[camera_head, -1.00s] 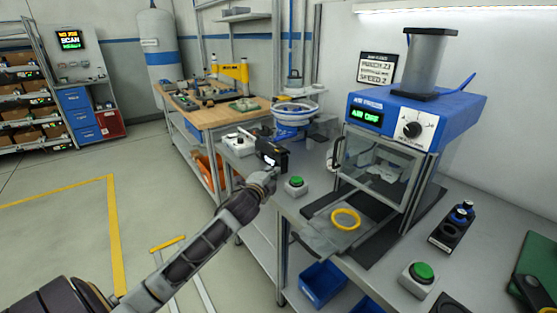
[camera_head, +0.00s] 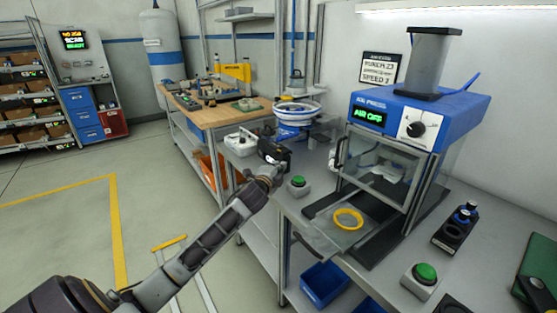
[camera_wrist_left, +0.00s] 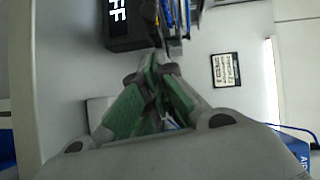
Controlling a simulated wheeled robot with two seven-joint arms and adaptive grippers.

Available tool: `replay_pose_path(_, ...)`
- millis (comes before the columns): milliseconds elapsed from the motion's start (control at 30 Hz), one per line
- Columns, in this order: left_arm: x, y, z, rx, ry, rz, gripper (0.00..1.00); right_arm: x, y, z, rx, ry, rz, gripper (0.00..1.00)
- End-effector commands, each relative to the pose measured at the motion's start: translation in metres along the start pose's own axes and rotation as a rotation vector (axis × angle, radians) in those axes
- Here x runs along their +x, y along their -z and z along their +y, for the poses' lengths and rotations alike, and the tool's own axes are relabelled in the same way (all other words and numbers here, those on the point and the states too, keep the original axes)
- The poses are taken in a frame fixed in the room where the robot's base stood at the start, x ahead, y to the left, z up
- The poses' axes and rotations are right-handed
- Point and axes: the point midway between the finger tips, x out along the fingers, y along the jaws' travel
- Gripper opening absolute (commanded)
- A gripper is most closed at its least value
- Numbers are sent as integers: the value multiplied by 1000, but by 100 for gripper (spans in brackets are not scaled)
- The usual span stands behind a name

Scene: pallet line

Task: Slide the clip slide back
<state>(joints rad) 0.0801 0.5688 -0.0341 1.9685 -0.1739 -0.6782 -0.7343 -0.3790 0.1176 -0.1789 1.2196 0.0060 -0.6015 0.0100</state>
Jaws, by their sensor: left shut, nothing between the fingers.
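My left gripper (camera_head: 277,167) is at the near side of a small black unit (camera_head: 283,153) on the bench; the unit hides part of the fingers or overlaps them in the head view. In the left wrist view the green-padded fingers (camera_wrist_left: 160,62) come together at the tips, shut and empty. The black unit with white letters "FF" (camera_wrist_left: 120,22) is just beyond them, beside metal and blue parts (camera_wrist_left: 178,18). I cannot tell for sure which part is the clip slide, nor whether the fingertips touch anything. My right gripper is not in view.
The blue air press (camera_head: 412,110) reads "AIR OFF" and has a yellow ring (camera_head: 348,219) on its front plate. A green button (camera_head: 298,182) stands close to my left gripper. A white bowl feeder (camera_head: 296,112) is behind. A blue bin (camera_head: 325,284) is below the bench.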

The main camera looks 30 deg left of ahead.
Motion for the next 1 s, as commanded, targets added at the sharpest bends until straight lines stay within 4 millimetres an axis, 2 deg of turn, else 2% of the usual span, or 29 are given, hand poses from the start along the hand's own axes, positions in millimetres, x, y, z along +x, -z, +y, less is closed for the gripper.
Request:
replay_pose_path(300, 25, 0, 0, -1, -1, -1, 0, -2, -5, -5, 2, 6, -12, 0)
replay_pose_path(667, 52, 0, 0, -1, -1, -1, 0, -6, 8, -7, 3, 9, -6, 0)
replay_pose_path(1000, 75, -23, 1, 1, -1, -1, 0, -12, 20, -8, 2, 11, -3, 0)
